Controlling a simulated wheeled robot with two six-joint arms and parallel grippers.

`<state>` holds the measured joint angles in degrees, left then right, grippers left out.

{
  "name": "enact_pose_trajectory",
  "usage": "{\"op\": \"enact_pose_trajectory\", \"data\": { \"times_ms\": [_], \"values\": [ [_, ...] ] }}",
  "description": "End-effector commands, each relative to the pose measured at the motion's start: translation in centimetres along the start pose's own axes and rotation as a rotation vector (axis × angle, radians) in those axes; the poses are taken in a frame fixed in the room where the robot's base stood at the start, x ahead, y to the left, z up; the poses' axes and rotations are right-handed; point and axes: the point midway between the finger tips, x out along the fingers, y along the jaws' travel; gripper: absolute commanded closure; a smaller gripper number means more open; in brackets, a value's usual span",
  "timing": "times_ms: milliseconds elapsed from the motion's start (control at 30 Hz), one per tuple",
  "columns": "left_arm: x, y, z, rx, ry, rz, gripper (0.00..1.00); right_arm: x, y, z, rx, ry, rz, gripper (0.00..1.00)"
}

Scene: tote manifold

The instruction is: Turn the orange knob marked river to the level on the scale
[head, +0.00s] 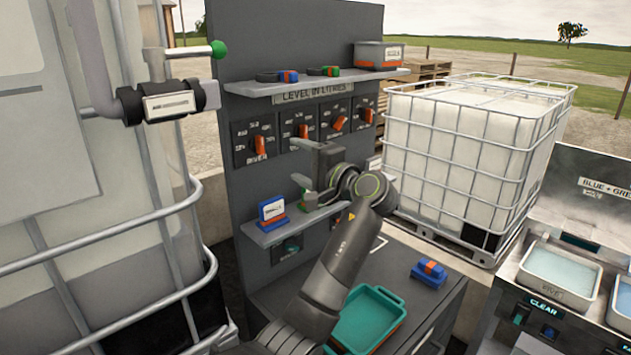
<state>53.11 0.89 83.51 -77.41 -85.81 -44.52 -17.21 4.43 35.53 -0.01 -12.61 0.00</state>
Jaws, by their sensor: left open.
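The orange river knob (260,145) sits on the leftmost black dial plate (241,150) of a row on the grey panel. It stands roughly upright, and the scale figures around it are too small to read surely. My left gripper (298,162) is open and empty, to the right of and slightly below the knob, apart from it. Its fingers point left, in front of the panel below the second dial. My right gripper is not in view.
More orange knobs (338,123) are to the right. A shelf (250,87) juts out above the dials; a lower shelf (275,236) holds a blue-and-white box (272,211). A green-tipped valve handle (218,50) is at upper left. A teal tray (368,318) lies below.

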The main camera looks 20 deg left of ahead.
Motion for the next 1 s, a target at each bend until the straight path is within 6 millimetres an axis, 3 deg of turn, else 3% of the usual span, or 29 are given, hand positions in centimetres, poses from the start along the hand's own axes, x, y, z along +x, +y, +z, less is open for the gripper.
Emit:
{"op": "enact_pose_trajectory", "data": {
  "times_ms": [100,300,1000],
  "values": [
    [-2.3,0.4,-0.1,-0.002,0.002,0.003,0.36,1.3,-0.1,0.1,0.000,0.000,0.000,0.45],
    [-4.2,0.1,0.0,-0.001,0.001,0.001,0.36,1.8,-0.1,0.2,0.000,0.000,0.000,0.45],
    [-4.5,0.0,0.0,0.001,0.000,0.001,0.36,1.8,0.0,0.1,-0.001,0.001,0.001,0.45]
  ]
}}
